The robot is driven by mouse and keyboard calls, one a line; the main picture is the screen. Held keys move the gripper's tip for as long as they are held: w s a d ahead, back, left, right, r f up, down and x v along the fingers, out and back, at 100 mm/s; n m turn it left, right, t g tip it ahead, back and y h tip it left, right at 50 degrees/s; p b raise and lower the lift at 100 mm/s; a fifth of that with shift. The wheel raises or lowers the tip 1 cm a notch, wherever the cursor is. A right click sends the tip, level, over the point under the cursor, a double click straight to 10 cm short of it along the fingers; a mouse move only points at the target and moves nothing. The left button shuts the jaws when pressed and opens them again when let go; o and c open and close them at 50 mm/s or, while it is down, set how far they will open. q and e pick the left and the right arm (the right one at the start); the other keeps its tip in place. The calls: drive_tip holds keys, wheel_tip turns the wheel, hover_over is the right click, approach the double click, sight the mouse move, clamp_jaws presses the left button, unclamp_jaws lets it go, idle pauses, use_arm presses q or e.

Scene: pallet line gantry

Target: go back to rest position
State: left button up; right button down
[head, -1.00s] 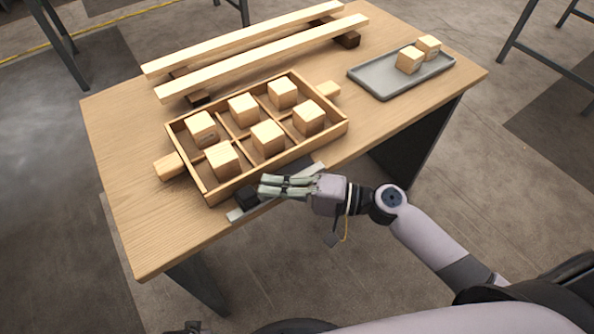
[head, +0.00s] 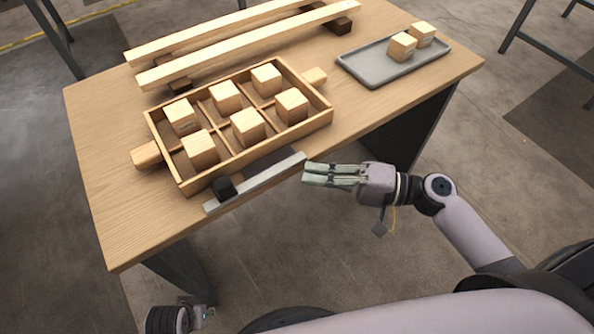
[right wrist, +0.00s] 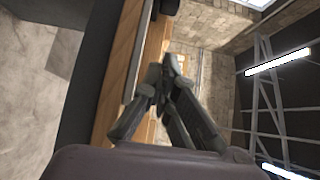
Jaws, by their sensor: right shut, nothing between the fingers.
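My right gripper (head: 308,174) is shut and empty. In the head view it is just off the table's front edge, to the right of a metal strip with a black block on it. It also shows in the right wrist view (right wrist: 168,68), fingers together, with the table edge beside it. Part of my left gripper (head: 207,312) shows low at the bottom left of the head view, off the table; its finger state is unclear. The wooden crate (head: 235,160) on the table has compartments holding several wooden cubes (head: 248,127).
The metal strip (head: 262,180) lies along the front edge of the table (head: 110,200). A grey tray (head: 375,72) with two cubes (head: 402,46) is at the right. Two long wooden bars (head: 250,45) lie behind the crate. Floor in front of the table is clear.

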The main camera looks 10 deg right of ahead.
use_arm(q)
drive_tip(key=shift+r, duration=0.15)
use_arm(e)
drive_tip(key=shift+s+d, duration=0.15)
drive_tip(key=shift+d, duration=0.15)
